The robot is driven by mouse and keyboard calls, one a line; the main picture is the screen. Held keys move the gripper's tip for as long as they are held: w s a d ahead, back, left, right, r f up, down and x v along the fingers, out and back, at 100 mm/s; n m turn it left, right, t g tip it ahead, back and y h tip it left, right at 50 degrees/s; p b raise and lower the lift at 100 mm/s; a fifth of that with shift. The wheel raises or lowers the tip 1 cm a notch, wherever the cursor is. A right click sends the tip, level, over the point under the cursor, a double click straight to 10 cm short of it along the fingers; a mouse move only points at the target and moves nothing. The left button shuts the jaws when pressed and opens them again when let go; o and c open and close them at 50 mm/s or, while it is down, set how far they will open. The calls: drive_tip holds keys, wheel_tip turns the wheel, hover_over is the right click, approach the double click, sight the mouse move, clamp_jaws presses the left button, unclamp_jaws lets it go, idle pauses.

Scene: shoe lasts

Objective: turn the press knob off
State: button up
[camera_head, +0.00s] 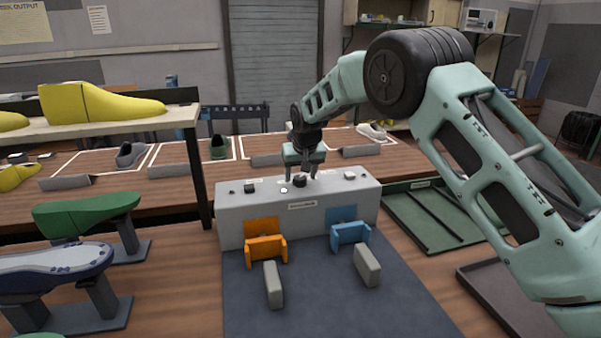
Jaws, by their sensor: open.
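The press (345,200) is a long light-grey box on the table with several small controls along its top. A dark knob (299,181) stands near the middle of that top. My gripper (300,178) points down over it, its two fingers apart on either side of this knob. I cannot tell whether the fingers touch it. The labels and the knob's pointer are too small to read.
An orange bracket (266,250) and a blue bracket (350,234) are at the press front, with grey blocks (273,285) before them on a dark mat (330,310). Shoe lasts stand at left, including a green one (87,214). A green tray (425,240) lies at right.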

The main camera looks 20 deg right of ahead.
drive_tip(key=shift+w+f, duration=0.2)
drive_tip(key=shift+f, duration=0.15)
drive_tip(key=shift+c, duration=0.4)
drive_tip(key=c, duration=0.9)
